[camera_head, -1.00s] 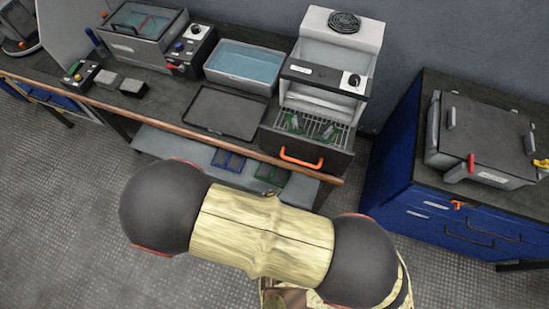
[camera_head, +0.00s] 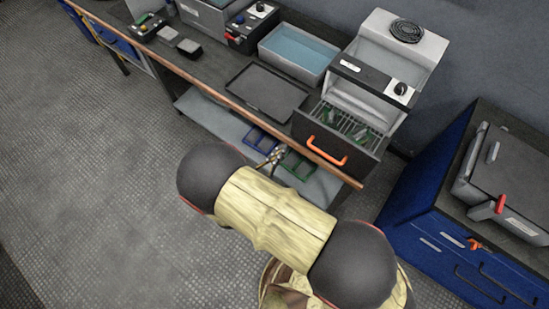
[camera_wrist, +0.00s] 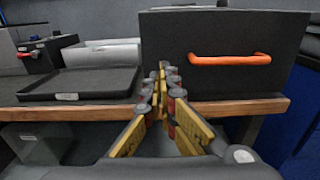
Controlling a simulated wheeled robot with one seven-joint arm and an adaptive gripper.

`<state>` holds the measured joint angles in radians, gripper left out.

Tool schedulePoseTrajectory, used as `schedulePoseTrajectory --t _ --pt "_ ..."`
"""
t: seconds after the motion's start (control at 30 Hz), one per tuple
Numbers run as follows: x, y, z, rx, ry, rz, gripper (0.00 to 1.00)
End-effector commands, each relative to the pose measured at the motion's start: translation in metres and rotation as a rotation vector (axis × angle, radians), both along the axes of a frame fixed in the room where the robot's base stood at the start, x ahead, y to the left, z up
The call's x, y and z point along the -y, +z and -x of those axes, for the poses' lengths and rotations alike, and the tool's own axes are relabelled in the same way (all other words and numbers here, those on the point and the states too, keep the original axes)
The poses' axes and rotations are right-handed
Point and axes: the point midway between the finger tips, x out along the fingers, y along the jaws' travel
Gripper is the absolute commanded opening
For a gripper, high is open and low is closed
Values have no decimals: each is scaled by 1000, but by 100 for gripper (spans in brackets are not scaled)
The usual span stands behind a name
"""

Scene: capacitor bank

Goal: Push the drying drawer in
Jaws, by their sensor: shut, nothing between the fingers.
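The drying drawer (camera_head: 330,145) is a dark drawer with an orange handle, pulled out from the grey drying unit (camera_head: 384,75) and reaching to the bench's front edge. Green items lie on its wire rack. In the wrist view its dark front (camera_wrist: 222,75) and orange handle (camera_wrist: 230,60) fill the upper right. My gripper (camera_wrist: 163,70) is shut and empty, pointing at the left part of the drawer front, left of the handle. I cannot tell whether it touches. In the head view my gripper (camera_head: 278,155) shows small beyond my arm, in front of the bench edge.
A flat black tray (camera_head: 266,90) lies left of the drawer, with a blue water basin (camera_head: 297,52) behind it. The bench has a wooden front edge (camera_head: 230,102) and a lower shelf with blue and green frames. A blue cabinet (camera_head: 430,215) stands at right. The floor at left is clear.

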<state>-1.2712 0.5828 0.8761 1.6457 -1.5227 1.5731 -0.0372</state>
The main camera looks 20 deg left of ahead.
Motion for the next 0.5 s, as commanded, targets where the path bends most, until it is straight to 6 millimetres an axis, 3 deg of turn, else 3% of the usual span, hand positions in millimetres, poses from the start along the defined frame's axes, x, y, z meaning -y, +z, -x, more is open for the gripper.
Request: schedulePoseTrajectory --t 0.3,0.5 --pt "20 -2 -52 0 -4 -2 0" --pt "26 -1 -70 -1 -2 -1 0"
